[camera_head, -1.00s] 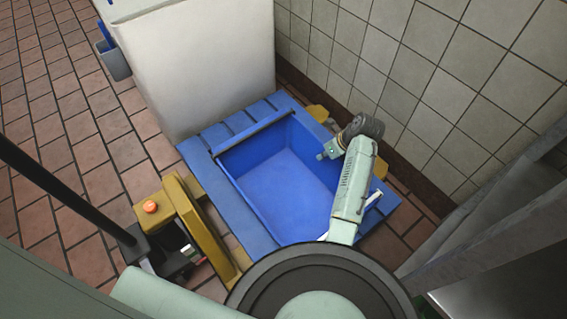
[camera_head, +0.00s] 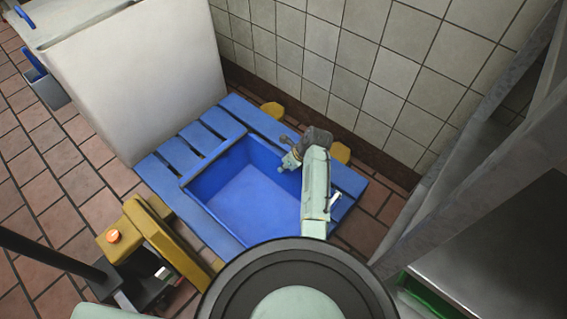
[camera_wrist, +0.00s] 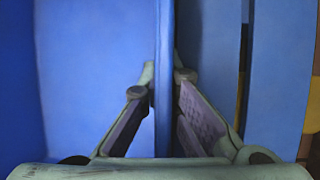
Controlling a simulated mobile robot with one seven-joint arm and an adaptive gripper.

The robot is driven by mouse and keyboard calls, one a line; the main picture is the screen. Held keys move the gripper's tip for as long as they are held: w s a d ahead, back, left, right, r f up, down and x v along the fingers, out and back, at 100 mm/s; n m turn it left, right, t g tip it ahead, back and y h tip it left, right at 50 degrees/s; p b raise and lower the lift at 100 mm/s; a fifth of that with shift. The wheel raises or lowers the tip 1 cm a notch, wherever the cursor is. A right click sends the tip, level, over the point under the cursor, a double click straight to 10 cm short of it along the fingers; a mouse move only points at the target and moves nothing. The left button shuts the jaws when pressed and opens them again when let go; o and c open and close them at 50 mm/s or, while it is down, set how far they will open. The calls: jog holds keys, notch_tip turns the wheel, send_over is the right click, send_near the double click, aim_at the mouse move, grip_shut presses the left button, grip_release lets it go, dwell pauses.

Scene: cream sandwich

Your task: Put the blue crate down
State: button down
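The blue crate (camera_head: 250,200) is open and empty, and sits over the blue pallet (camera_head: 178,158) by the tiled wall. I cannot tell for sure whether its bottom rests fully on the slats. My gripper (camera_head: 288,162) is at the crate's right side in the head view. In the wrist view, the crate's wall (camera_wrist: 163,100) runs between the two fingers of my gripper (camera_wrist: 164,72). The fingertips close in on the wall from both sides, and the gripper looks shut on it. The crate's floor shows left of the wall, the pallet slats right of it.
A yellow pallet jack (camera_head: 165,240) with a dark handle is at the lower left. A metal rack (camera_head: 480,160) stands on the right.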

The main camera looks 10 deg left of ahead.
jog(key=c, duration=1.8)
grip_release()
jog(key=p+v, duration=0.1)
jog(key=v, duration=1.1)
jog(key=shift+p, duration=0.4)
jog(key=shift+r, duration=0.1)
